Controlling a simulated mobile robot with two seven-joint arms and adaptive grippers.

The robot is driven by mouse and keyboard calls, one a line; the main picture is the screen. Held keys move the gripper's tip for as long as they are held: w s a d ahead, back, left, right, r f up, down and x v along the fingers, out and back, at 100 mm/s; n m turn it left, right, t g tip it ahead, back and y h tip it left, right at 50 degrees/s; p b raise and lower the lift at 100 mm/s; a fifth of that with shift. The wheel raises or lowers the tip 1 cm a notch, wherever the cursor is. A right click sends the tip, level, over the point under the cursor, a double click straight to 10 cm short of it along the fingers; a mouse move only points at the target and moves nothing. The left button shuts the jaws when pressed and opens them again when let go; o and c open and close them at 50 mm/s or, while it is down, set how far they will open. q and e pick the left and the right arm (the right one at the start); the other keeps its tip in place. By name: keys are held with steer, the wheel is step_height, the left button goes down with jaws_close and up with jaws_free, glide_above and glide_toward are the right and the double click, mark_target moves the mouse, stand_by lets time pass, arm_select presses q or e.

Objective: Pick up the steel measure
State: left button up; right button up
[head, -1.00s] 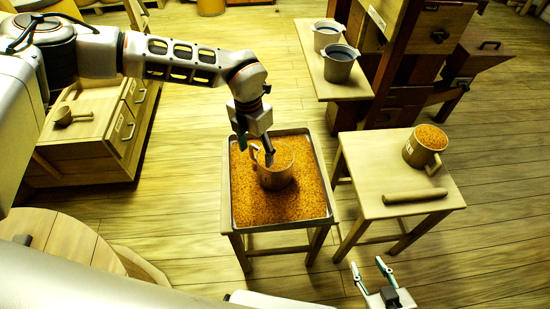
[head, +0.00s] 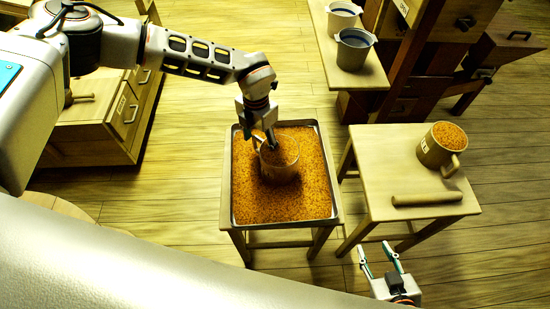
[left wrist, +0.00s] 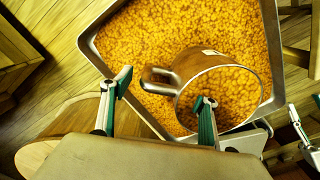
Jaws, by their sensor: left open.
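The steel measure (head: 281,161), a shiny handled cup, stands in the tray of orange grain (head: 238,205). It also shows in the left wrist view (left wrist: 183,68), its handle pointing left and grain visible through its mouth. My left gripper (head: 261,140) is open at the measure's handle side. In the left wrist view the left gripper (left wrist: 162,103) has one finger left of the handle and the other over the measure's mouth; contact cannot be told. My right gripper (head: 379,262) is open and empty at the bottom of the head view, beyond the tray's right side.
A small table (head: 385,165) right of the tray holds a similar handled measure (head: 441,147) full of grain and a wooden roller (head: 427,198). Two pails (head: 353,48) stand on a shelf behind. A drawer cabinet (head: 95,135) is at left. Floor is clear between tray and cabinet.

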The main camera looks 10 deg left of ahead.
arm_select(q)
steer(key=shift+f, duration=0.15)
jaws_close()
steer(key=shift+w, duration=0.1)
arm_select(e)
steer(key=shift+w+r, duration=0.15)
steer(key=shift+w, duration=0.05)
arm_select(q)
steer(key=shift+r, duration=0.2)
steer(key=shift+r, duration=0.3)
step_height(320, 180, up, 7)
steer(key=shift+w+f+p, duration=0.1)
steer(key=shift+w+p, duration=0.05)
steer(key=shift+p, duration=0.65)
step_height(320, 180, up, 12)
steer(key=p, duration=0.1)
steer(key=shift+r, duration=0.25)
arm_select(e)
steer(key=shift+s+a+r, duration=0.1)
steer(key=shift+a+r, duration=0.05)
steer(key=shift+r, duration=0.4)
steer(key=shift+a+r, duration=0.15)
steer(key=shift+r, duration=0.35)
